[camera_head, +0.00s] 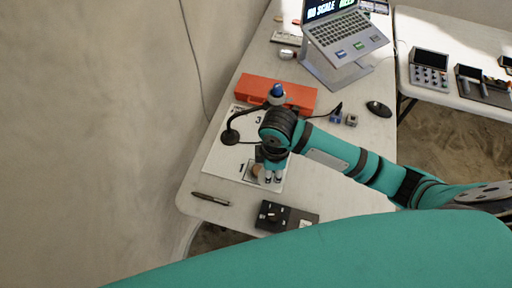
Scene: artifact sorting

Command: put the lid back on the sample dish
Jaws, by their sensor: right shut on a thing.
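My right gripper (273,180) points down over the white numbered mat (219,157), close to the square marked 1. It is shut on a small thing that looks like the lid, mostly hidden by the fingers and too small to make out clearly. A small round brownish thing (256,170), likely the sample dish, sits just left of the fingertips beside the number 1. I cannot tell whether the held thing touches it. My left gripper is not in view.
An orange-red case (251,88) lies behind the mat. A black stand (230,136) rests on the mat's left part. A pen (210,199) and a dark box (273,216) lie in front. A laptop (343,38) on a stand and a mouse (378,109) are farther back.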

